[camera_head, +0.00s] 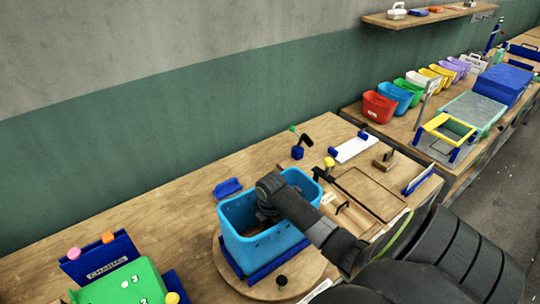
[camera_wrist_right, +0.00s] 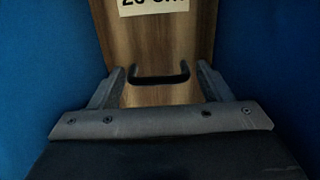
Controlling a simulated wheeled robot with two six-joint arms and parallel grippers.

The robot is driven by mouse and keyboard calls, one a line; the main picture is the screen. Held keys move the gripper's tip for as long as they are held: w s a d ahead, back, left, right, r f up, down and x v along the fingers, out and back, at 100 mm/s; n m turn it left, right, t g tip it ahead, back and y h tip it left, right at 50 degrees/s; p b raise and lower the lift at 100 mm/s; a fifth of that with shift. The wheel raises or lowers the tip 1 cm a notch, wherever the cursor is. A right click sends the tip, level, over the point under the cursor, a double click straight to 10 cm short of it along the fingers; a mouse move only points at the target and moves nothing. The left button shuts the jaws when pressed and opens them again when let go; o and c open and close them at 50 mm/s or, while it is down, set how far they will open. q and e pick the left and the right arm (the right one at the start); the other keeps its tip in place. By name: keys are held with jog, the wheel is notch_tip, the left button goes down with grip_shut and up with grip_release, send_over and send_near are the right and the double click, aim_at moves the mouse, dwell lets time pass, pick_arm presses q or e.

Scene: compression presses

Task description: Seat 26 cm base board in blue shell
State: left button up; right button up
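The blue shell (camera_head: 262,249) is an open-topped box on a round wooden turntable (camera_head: 240,286), held by dark blue brackets. My right arm reaches in from the lower right, and its gripper is down inside the shell, mostly hidden in the head view. In the right wrist view, the wooden base board (camera_wrist_right: 160,38) lies between blue walls, with a partly cut-off label reading "cm". Its black handle (camera_wrist_right: 160,79) stands between the spread fingers of my right gripper (camera_wrist_right: 158,78), with a gap on each side. My left gripper is not in view.
A green box (camera_head: 118,287) and a blue sign stand at the lower left. A wooden tray (camera_head: 372,192) and a white plate lie right of the shell. Several coloured bins (camera_head: 378,107) line the far bench. The bench left of the shell is mostly clear.

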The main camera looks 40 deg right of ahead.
jog(key=shift+o, duration=1.2)
jog(key=shift+s, duration=0.1)
jog(key=shift+d, duration=0.1)
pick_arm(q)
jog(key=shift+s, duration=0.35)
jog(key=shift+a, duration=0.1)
pick_arm(e)
jog(key=shift+r, duration=0.15)
jog(key=shift+r, duration=0.3)
notch_tip(320, 180, up, 8)
jog(key=b, duration=0.2)
jog(key=shift+r+b, duration=0.1)
jog(key=shift+b, duration=0.25)
pick_arm(q)
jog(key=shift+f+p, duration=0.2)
jog(key=shift+p, duration=0.9)
pick_arm(e)
notch_tip(320, 180, up, 3)
jog(key=shift+r, duration=0.1)
